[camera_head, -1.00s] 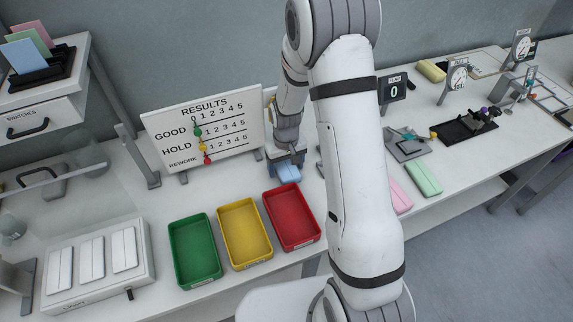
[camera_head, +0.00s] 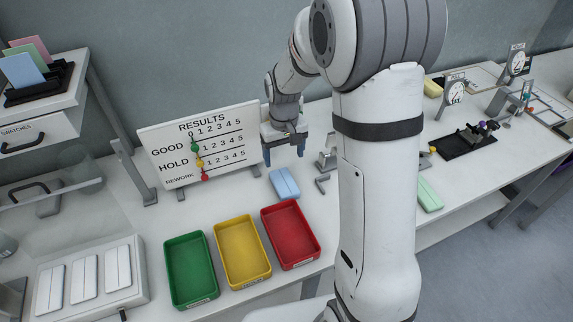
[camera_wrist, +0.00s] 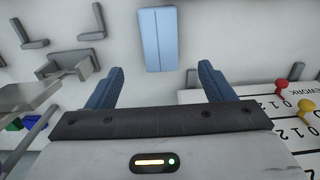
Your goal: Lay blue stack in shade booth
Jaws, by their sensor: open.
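The blue stack (camera_head: 285,183) lies flat on the white bench, behind the red tray and to the right of the results board. It shows as a pale blue block with a lengthwise seam in the wrist view (camera_wrist: 164,40). My gripper (camera_head: 284,153) is open and empty, raised above the bench and behind the stack in the head view. In the wrist view its two blue fingers stand wide apart, and the stack lies beyond their tips, between their lines.
Green (camera_head: 168,272), yellow (camera_head: 220,260) and red (camera_head: 268,240) trays line the front edge. The results board (camera_head: 148,160) stands behind them. A swatch cabinet (camera_head: 35,130) is at upper left. A green stack (camera_head: 430,194) lies right of my arm, which hides some bench.

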